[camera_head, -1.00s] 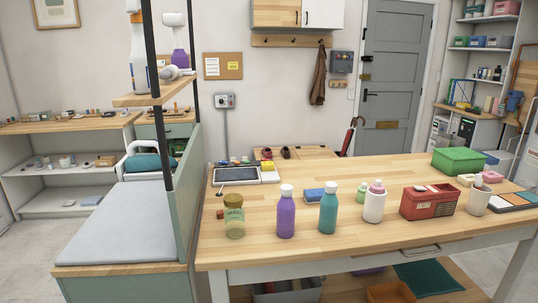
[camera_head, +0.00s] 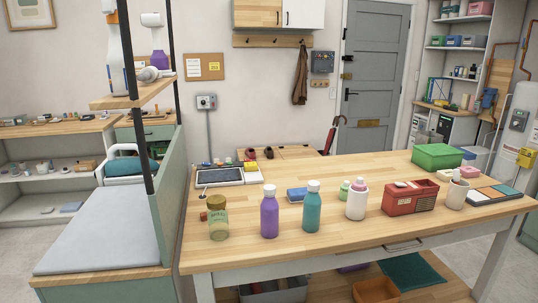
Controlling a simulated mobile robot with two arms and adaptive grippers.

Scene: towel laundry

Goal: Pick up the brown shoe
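A small dark brown shoe (camera_head: 268,153) sits on a low wooden surface (camera_head: 300,153) against the back wall, beyond the table. A reddish shoe (camera_head: 250,154) is just to its left. Both are small and far away, and their lower parts are hard to make out. Neither of my grippers is in view.
A wooden table (camera_head: 330,235) stands between me and the shoes, with several bottles, a red box (camera_head: 409,198) and a green box (camera_head: 437,156) on it. A cushioned bench (camera_head: 105,230) is at the left. A red umbrella (camera_head: 333,134) stands right of the shoes.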

